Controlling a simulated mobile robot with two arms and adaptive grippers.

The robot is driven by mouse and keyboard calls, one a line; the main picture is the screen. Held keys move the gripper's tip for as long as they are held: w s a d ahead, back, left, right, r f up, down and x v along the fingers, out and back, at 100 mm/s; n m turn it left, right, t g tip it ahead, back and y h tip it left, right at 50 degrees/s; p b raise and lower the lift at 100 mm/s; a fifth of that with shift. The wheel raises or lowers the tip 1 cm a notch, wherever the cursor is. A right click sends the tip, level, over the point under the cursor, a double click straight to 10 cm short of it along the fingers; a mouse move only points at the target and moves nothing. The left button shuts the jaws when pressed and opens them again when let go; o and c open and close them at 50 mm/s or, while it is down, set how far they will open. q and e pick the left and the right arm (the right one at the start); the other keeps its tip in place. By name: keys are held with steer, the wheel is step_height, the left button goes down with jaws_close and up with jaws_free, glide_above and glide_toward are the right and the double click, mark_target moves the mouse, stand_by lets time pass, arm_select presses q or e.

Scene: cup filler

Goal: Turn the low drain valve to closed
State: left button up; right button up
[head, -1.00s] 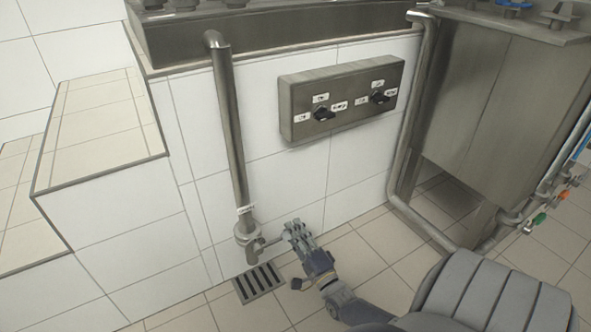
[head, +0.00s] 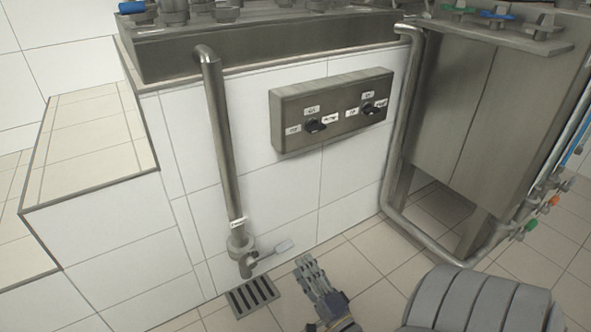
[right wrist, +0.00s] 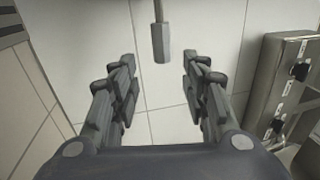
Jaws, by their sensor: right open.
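The low drain valve (head: 243,250) sits at the foot of a steel pipe (head: 221,140), just above a floor drain grate (head: 252,297). Its grey lever (head: 283,246) points out to the right, across the pipe. My right gripper (head: 308,266) is right of the valve and a little below the lever, apart from it. In the right wrist view, my gripper (right wrist: 159,78) is open and empty, with the lever (right wrist: 162,43) ahead between the two fingers' lines, touching neither. My left gripper is not in view.
A control box (head: 330,108) with two black knobs hangs on the white tiled wall. A steel tank (head: 475,110) with pipes and coloured valve handles stands at the right. A tiled step (head: 90,150) is at the left.

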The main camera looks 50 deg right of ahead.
steer(key=shift+v, duration=1.6)
